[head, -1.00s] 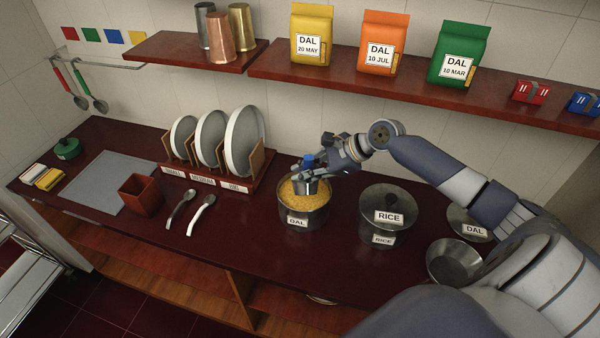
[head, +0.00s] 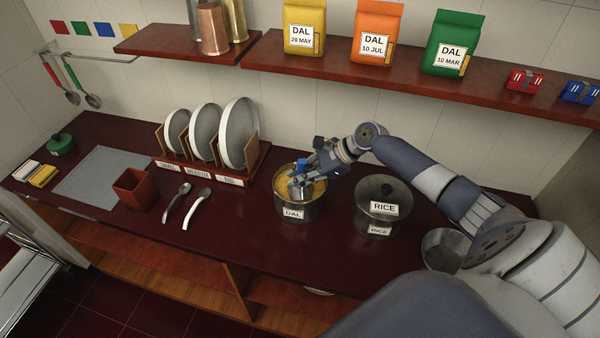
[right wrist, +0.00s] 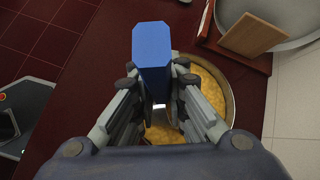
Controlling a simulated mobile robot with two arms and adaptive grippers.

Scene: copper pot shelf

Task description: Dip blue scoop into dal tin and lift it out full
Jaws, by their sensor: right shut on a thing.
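The dal tin (head: 292,211), a round metal pot labelled DAL and open at the top, stands on the dark red counter with yellow dal inside. The dal (right wrist: 205,95) also shows in the right wrist view. My right gripper (head: 304,178) is over the tin's mouth, shut on the blue handle of the scoop (right wrist: 151,55). The scoop's metal cup (head: 298,188) is down in the tin at the dal. How deep it sits and how much it holds are hidden by the gripper. My left gripper is not in view.
The lidded RICE pot (head: 376,210) stands close to the right of the dal tin. A metal bowl (head: 441,249) is further right, near my arm. A plate rack (head: 210,176) stands behind left, and two spoons (head: 197,208) lie left on clear counter.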

